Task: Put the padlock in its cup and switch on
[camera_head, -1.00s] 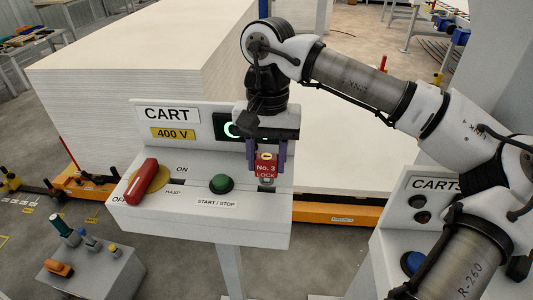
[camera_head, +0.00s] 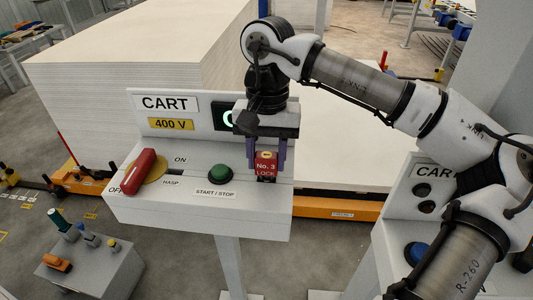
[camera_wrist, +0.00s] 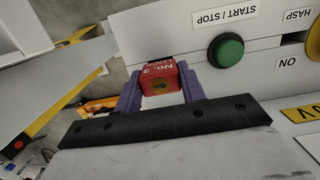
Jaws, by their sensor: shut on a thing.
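The red padlock (camera_head: 266,164), marked "No. 3 LOCK", is between the purple fingers of my gripper (camera_head: 266,160) at the right end of the CART box top. My gripper is shut on it; the padlock also shows in the wrist view (camera_wrist: 161,78). The cup is not clearly visible; the padlock and fingers cover that spot, and I cannot tell whether the padlock is seated. The red switch handle (camera_head: 139,172) lies at the left, pointing toward the OFF label. The ON label is to its right, and the HASP label is below ON.
A green START / STOP button (camera_head: 220,174) stands between handle and padlock. The CART panel (camera_head: 168,103) rises behind them. A second box with a blue button (camera_head: 416,253) is at the right. A grey stand with colored pegs (camera_head: 88,262) is at the lower left.

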